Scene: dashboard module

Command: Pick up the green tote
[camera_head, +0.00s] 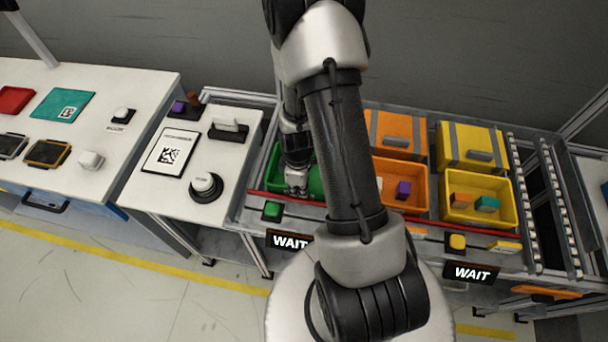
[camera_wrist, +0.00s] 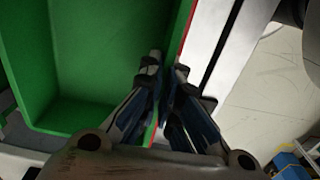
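The green tote (camera_head: 315,184) sits in the left bay of the rack, partly hidden behind my arm. In the wrist view its empty-looking inside and green wall (camera_wrist: 85,60) fill the upper left. My gripper (camera_head: 297,190) is at the tote's front rim, pointing down. In the wrist view my gripper (camera_wrist: 166,70) has its fingers close together, one on the inner side and one on the outer side of the rim, with a strip of green between them. It looks shut on the rim.
An orange tote (camera_head: 407,208) and a yellow tote (camera_head: 507,214) with small blocks stand to the right. A red bar (camera_head: 420,219) runs along the rack front. A white table (camera_head: 150,205) with a scanner card and buttons is at the left. Two signs read WAIT.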

